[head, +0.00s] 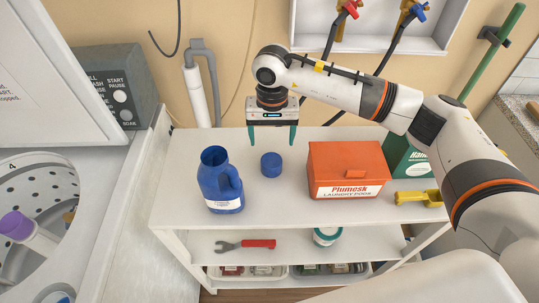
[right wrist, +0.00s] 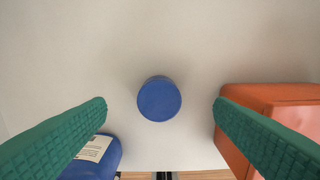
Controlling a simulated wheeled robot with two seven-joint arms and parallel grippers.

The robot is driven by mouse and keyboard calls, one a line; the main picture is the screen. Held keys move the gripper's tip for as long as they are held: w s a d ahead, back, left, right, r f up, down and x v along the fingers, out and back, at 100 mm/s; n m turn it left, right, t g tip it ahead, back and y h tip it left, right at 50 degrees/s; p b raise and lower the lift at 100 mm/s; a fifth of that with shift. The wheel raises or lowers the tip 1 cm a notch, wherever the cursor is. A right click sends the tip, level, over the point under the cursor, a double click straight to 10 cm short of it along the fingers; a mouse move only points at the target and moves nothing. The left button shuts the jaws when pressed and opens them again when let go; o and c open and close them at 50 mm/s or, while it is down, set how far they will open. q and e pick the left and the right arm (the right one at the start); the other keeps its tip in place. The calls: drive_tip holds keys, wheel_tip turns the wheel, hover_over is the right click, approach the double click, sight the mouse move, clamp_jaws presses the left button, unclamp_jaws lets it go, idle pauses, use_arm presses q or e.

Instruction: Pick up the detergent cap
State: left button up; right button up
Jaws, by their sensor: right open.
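The blue detergent cap (head: 271,164) sits on the white shelf top, between the blue detergent bottle (head: 220,182) and the orange laundry box (head: 347,169). The bottle stands upright with its mouth uncovered. My right gripper (head: 272,141) is open and empty, pointing down above the cap. In the right wrist view the cap (right wrist: 159,99) lies between the two green fingers (right wrist: 160,108), apart from both. The bottle (right wrist: 97,155) is by the left finger and the orange box (right wrist: 270,110) by the right finger. My left gripper is not in view.
A yellow scoop (head: 418,198) and a green box (head: 405,158) are at the right of the shelf top (head: 300,212). A red-handled wrench (head: 245,244) and a tub (head: 327,236) are on the lower shelf. A washer drum (head: 40,190) is at left.

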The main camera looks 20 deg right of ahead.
sight(272, 159)
drive_tip(key=shift+s+f+p, duration=0.15)
drive_tip(key=shift+f, duration=0.45)
drive_tip(key=shift+s+f+p, duration=0.15)
drive_tip(key=shift+f, duration=0.8)
drive_tip(key=shift+w+f, duration=0.1)
drive_tip(key=shift+f, duration=0.2)
drive_tip(key=f, duration=0.1)
drive_tip(key=f+p, duration=0.1)
drive_tip(key=f, duration=0.1)
drive_tip(key=f+p, duration=0.1)
drive_tip(key=shift+s+a+f, duration=0.15)
drive_tip(key=shift+s+a, duration=0.05)
drive_tip(key=shift+s, duration=0.05)
drive_tip(key=shift+f, duration=0.3)
use_arm(q)
drive_tip(key=r, duration=0.1)
drive_tip(key=s+r, duration=0.1)
drive_tip(key=r, duration=0.1)
drive_tip(key=shift+r, duration=0.2)
use_arm(e)
drive_tip(key=c, duration=1)
